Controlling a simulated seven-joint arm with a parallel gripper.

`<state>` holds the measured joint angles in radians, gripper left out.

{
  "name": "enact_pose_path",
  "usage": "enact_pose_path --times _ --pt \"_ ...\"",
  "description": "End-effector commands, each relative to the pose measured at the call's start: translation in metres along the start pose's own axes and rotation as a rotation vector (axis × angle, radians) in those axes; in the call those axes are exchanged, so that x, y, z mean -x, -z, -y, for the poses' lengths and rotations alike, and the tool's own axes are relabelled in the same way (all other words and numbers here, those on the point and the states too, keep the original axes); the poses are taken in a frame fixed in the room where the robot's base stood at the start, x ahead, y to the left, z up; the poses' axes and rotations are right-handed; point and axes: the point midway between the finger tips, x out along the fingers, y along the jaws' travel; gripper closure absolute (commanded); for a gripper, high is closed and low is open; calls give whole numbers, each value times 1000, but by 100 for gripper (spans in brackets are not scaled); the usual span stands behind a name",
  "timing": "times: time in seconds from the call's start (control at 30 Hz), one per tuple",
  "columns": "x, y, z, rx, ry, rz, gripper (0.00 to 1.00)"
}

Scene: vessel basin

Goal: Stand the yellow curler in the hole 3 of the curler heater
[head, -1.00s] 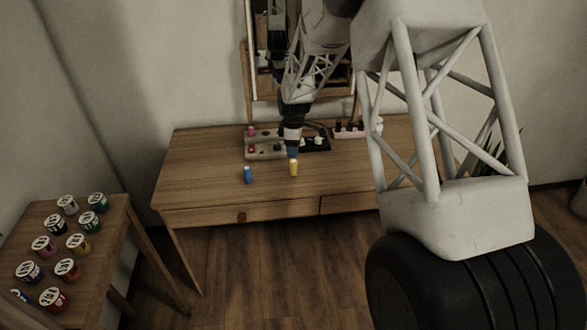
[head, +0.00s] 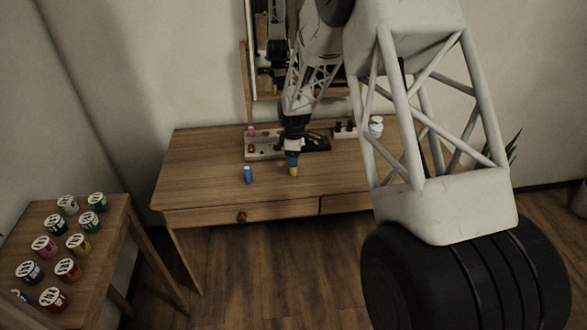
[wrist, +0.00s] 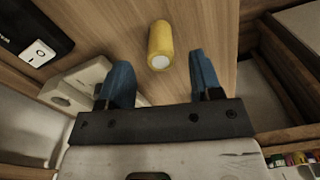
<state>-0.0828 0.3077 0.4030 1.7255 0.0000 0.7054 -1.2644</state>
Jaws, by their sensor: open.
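The yellow curler (head: 293,171) stands upright on the desk, in front of the curler heater (head: 262,155). It also shows in the wrist view (wrist: 160,42), with its pale round end toward the camera. My gripper (head: 293,158) is directly over the curler in the head view, its blue fingertips at the curler's top. In the wrist view my gripper (wrist: 160,62) is open, one finger to each side of the curler's near end, with gaps visible. The heater is a pale block, partly seen in the wrist view (wrist: 75,88). My arm hides part of it, and hole numbers are unreadable.
A blue curler (head: 248,174) stands left of the yellow one. Pink (head: 251,131) and red (head: 251,149) pieces sit at the heater. A black box with a white switch (wrist: 38,53) is beside it. The desk front is clear. Several jars stand on a side table (head: 125,225).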

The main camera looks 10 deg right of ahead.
Motion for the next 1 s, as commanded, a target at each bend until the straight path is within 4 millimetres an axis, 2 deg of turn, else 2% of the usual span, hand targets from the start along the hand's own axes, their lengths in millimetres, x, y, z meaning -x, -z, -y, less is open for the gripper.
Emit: enact_pose_path --times 0.1,0.33,0.93,1.0 --pt "-15 -1 1 0 1 0 41" --pt "-34 -1 0 0 0 0 41" --pt "-36 -1 1 0 0 0 41" --pt "-36 -1 1 0 0 0 52"
